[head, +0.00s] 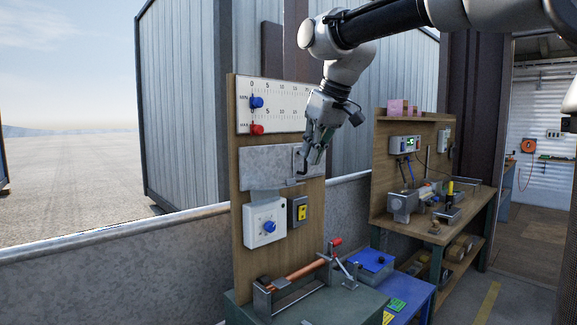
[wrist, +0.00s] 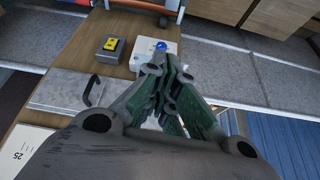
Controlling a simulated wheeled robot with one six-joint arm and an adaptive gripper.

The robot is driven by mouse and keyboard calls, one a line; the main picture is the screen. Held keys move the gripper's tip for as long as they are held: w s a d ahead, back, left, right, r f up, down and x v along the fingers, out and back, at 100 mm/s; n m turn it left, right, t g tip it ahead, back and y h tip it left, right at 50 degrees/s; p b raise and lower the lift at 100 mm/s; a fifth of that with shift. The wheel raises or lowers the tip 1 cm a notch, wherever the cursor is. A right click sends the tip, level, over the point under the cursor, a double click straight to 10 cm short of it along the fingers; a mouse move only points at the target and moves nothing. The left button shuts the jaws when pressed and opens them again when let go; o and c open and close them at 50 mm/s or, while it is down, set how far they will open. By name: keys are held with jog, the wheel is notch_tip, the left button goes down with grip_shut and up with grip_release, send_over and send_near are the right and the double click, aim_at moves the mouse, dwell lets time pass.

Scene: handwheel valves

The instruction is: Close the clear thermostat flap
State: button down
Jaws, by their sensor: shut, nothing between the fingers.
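The thermostat (head: 252,238) is a white box with a blue knob (head: 269,227), low on the upright wooden board. In the wrist view the white box (wrist: 172,48) and its blue knob (wrist: 161,45) show just beyond my fingertips, partly hidden by them. My gripper (head: 312,160) is shut and empty, in front of the board's right side, above and right of the thermostat. In the wrist view my gripper (wrist: 158,66) points toward the thermostat; contact cannot be told.
A grey metal panel (head: 262,168) with a dark handle (wrist: 92,91) is above the thermostat. A grey box with a yellow switch (head: 301,211) sits right of it. A scale plate with blue and red knobs (head: 257,128) is higher. A copper pipe (head: 306,270) lies below.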

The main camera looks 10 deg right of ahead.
notch_tip(320, 180, up, 8)
jog(key=w+a+n, duration=0.1)
jog(key=w+a, duration=0.1)
jog(key=a, duration=0.1)
jog(key=shift+t+y, duration=0.4)
jog(key=x, duration=0.9)
jog(key=shift+d+f, duration=0.15)
jog(key=shift+d, duration=0.05)
jog(key=f, duration=0.3)
jog(key=shift+s+d+f, duration=0.1)
jog(key=shift+s+d, duration=0.05)
jog(key=shift+d, duration=0.05)
jog(key=shift+s+f, duration=0.1)
jog(key=shift+f, duration=0.3)
jog(key=shift+d, duration=0.1)
